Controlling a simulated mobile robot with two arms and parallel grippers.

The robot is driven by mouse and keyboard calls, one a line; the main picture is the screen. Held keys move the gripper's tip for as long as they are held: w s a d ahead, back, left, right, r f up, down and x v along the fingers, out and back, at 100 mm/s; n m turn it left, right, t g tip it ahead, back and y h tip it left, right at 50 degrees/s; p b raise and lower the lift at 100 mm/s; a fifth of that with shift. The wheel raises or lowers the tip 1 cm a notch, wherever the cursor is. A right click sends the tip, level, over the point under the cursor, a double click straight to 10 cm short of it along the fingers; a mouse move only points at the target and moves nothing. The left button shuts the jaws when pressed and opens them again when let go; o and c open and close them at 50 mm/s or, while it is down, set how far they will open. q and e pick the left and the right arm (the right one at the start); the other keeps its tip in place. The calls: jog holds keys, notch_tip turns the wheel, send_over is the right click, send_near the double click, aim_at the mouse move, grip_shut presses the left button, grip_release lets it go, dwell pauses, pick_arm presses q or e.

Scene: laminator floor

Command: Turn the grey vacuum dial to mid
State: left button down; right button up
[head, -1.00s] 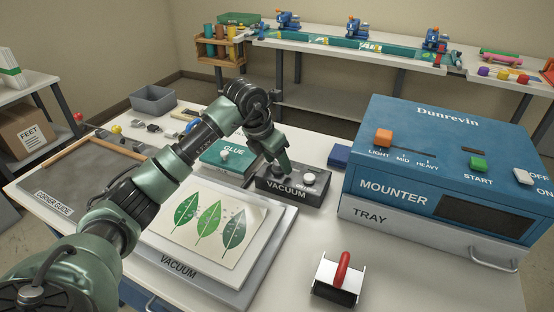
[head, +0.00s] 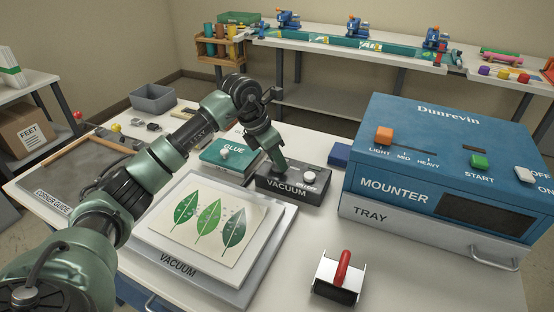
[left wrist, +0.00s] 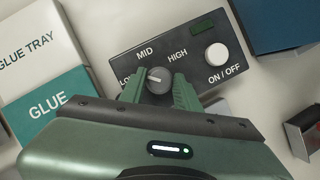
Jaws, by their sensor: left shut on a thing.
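The vacuum control box (head: 318,190) is dark grey and stands on the table behind the vacuum plate. In the left wrist view its face (left wrist: 215,75) shows LOW, MID and HIGH labels around the grey vacuum dial (left wrist: 158,82). The dial's white mark points up and left, on the LOW-to-MID side; I cannot tell its exact setting. My left gripper (left wrist: 158,92) is shut on the dial, one green finger on each side. In the head view the left gripper (head: 277,172) covers the dial. My right gripper is not in view.
A white on/off button (left wrist: 217,56) sits right of the dial. The glue box (head: 218,168) stands close on the left. The vacuum plate (head: 175,265) holds a leaf print in front. The blue mounter (head: 400,190) stands right.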

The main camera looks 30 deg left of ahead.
pick_arm(q)
jog(key=m, duration=0.2)
jog(key=m+g+h, duration=0.1)
jog(key=m, duration=0.1)
jog(key=shift+w+a+r, duration=0.1)
jog(key=shift+w+a, duration=0.05)
jog(key=m+g, duration=0.1)
jog(key=m, duration=0.1)
jog(key=m+h, duration=0.1)
jog(key=m, duration=0.2)
jog(key=shift+w+g, duration=0.1)
jog(key=shift+g, duration=0.3)
jog(key=c, duration=1)
grip_release()
jog(key=shift+c, duration=0.2)
jog(key=b+v, duration=0.1)
jog(key=v, duration=0.6)
jog(key=shift+a+r, duration=0.2)
jog(key=shift+r, duration=0.1)
